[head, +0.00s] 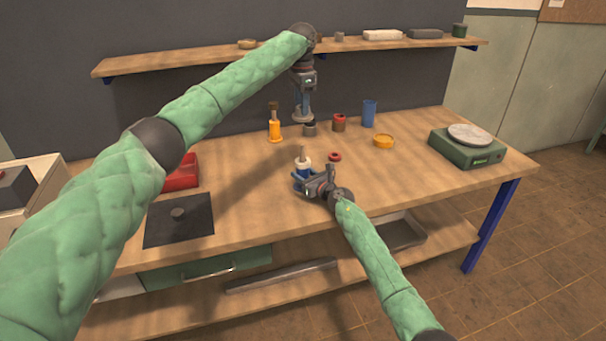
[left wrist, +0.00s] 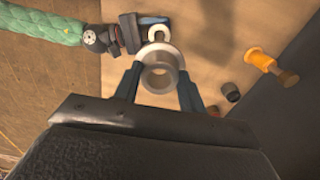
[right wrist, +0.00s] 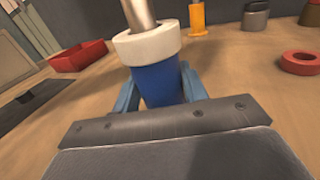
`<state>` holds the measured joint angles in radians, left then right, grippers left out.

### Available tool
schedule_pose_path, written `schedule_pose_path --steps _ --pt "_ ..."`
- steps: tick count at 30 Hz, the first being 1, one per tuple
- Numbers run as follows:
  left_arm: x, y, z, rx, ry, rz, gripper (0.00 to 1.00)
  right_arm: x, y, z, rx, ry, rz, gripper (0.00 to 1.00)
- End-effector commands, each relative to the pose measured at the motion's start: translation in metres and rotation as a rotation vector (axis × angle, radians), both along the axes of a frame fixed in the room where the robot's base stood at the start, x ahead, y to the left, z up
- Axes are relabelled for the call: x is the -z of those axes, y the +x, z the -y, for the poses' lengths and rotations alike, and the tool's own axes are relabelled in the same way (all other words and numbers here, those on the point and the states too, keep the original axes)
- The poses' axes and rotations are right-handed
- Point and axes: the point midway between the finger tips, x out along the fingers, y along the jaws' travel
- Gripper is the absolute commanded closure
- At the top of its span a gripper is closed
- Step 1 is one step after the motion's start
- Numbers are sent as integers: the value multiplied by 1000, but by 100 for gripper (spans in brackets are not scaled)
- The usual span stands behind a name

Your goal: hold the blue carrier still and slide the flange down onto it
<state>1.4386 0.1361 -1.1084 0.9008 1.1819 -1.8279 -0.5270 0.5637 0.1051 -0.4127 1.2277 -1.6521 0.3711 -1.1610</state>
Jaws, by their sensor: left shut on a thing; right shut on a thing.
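The blue carrier (right wrist: 158,84) stands upright on the bench, with a white collar (right wrist: 147,44) and a metal rod (right wrist: 139,13) rising from it. My right gripper (head: 306,183) is shut around the carrier; in the right wrist view its blue fingers flank the blue body. My left gripper (head: 303,112) is shut on the flange, a grey metal ring with a short tube (left wrist: 160,50), and holds it in the air. In the head view the flange is above and apart from the rod tip. The left wrist view shows the carrier's white collar (left wrist: 154,31) beyond the flange.
A red ring (head: 335,157) lies right of the carrier. A green scale (head: 467,150) is right, a dark plate (head: 179,222) left. A shelf (head: 200,60) runs above.

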Motion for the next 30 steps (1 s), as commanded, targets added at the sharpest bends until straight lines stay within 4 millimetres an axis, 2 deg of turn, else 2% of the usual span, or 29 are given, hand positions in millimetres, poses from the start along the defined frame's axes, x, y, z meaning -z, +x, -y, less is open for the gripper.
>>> schedule_pose_path --steps 4,9,12,30 --pt "10 0 0 0 0 -1 86 0 0 0 0 0 0 99" --pt "40 0 0 0 0 -1 86 0 0 0 0 0 0 99" --pt "50 0 0 0 -1 0 86 0 0 0 0 0 0 99" --pt "83 0 0 0 -1 1 86 0 0 0 0 0 0 99"
